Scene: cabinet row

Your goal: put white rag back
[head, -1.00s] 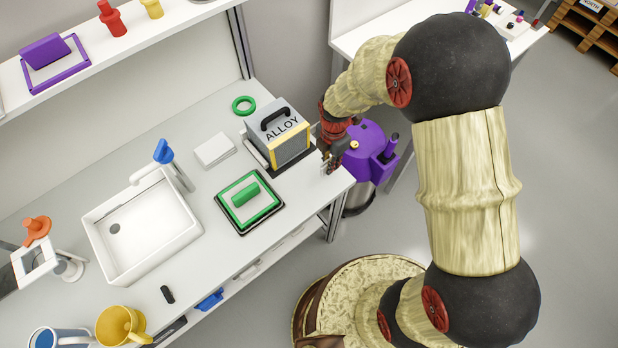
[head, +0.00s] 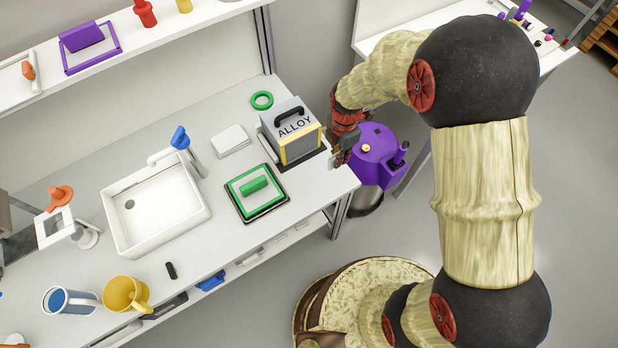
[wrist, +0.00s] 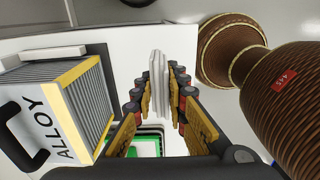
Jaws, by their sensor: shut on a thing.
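The white rag (wrist: 158,72) is a flat, folded white piece held on edge between the fingers of my gripper (wrist: 159,92) in the wrist view. My gripper is shut on it. In the head view my gripper (head: 341,152) is over the right end of the counter, just right of the grey ALLOY box; the rag cannot be made out there. A flat white stack (head: 230,139) lies on the counter left of the box; I cannot tell if it is more rags.
The ALLOY box (head: 291,133) stands close beside my gripper. A green-framed tray (head: 240,208) lies in front of it, with a white sink (head: 155,210) to the left. A purple container (head: 377,155) is just right of the counter end. Bare counter lies between sink and tray.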

